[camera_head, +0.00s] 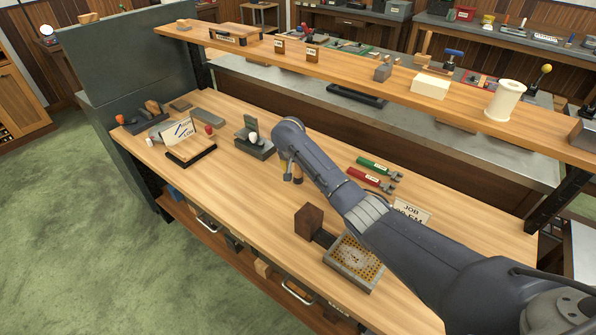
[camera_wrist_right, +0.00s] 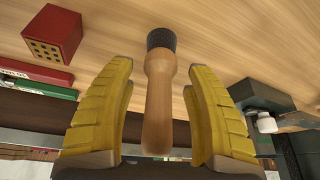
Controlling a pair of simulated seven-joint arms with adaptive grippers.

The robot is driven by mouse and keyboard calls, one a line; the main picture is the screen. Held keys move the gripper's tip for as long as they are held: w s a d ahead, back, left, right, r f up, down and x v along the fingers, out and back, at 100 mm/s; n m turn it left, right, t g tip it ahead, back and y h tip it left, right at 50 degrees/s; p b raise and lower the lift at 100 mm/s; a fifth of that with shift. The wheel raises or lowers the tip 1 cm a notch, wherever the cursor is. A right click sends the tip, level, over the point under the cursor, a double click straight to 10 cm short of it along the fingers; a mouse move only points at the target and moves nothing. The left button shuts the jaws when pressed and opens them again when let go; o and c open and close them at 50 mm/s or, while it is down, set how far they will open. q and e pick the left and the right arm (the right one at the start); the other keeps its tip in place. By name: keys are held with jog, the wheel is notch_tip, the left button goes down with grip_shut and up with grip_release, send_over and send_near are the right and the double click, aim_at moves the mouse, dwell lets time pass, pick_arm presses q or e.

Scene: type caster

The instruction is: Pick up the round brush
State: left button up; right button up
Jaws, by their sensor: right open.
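The round brush (camera_wrist_right: 160,100) shows in the right wrist view, with a pale wooden handle and a dark round head at the far end. My right gripper (camera_wrist_right: 160,68) is open, with one yellow ribbed finger on each side of the handle. Gaps show between the fingers and the handle, so it is not gripped. In the head view my right arm reaches over the bench and hides most of the gripper; a bit of the brush handle (camera_head: 298,173) shows beside it. My left gripper is not in view.
A dark red-brown block (camera_head: 309,221) and a perforated tray (camera_head: 355,262) stand on the bench nearer the front. Green (camera_head: 374,165) and red (camera_head: 368,178) handled tools lie behind the arm. A grey device with a white knob (camera_head: 252,138) is left of the gripper.

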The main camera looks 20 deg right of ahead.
grip_shut()
dwell(0.4)
jog(key=shift+r, duration=0.1)
